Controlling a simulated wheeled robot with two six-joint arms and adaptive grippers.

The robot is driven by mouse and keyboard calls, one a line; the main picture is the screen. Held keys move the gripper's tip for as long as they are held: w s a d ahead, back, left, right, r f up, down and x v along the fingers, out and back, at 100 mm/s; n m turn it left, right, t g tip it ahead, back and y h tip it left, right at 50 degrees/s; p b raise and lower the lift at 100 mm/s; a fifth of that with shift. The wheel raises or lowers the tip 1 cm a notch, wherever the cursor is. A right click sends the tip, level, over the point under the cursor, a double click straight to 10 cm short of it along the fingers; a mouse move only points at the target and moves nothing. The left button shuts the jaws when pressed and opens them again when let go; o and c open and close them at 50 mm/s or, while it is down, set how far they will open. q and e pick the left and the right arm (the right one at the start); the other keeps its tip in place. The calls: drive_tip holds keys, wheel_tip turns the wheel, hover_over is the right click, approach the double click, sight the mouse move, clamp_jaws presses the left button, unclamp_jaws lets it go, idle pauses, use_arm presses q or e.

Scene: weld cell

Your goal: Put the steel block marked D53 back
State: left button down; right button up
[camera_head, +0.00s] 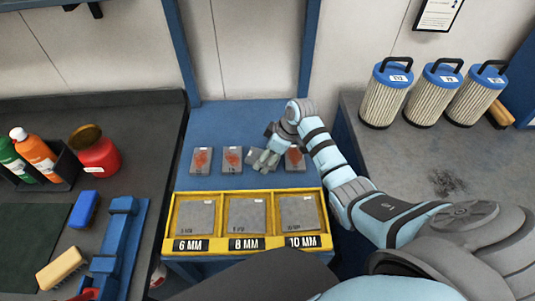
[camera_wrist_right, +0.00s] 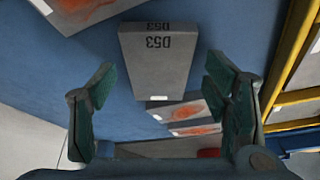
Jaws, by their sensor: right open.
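The steel block marked D53 (camera_wrist_right: 158,62) is a plain grey block on the blue surface, with a small white label at one end. In the head view it sits in the row of blocks (camera_head: 253,156), partly hidden by my right gripper (camera_head: 267,160). In the wrist view my right gripper (camera_wrist_right: 160,88) is open, its two green-padded fingers apart, with the block beyond the fingertips and between their lines. Nothing is held. A yellow tray (camera_head: 246,191) in front has three compartments, labelled 6 MM, 8 MM and 10 MM, each holding a grey plate. My left gripper is out of view.
Red-smeared blocks stand left (camera_head: 201,161), left of centre (camera_head: 232,160) and right (camera_head: 295,161) of D53. Canister filters (camera_head: 386,95) stand on the right bench. Bottles (camera_head: 37,153), a blue clamp-like tool (camera_head: 117,240) and a brush (camera_head: 61,268) are on the left bench.

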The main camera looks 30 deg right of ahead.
drive_tip(key=shift+r, duration=0.1)
drive_tip(key=shift+d+r, duration=0.15)
drive_tip(key=shift+r, duration=0.15)
drive_tip(key=p+v, duration=0.1)
drive_tip(key=v, duration=1)
drive_tip(key=shift+s, duration=0.15)
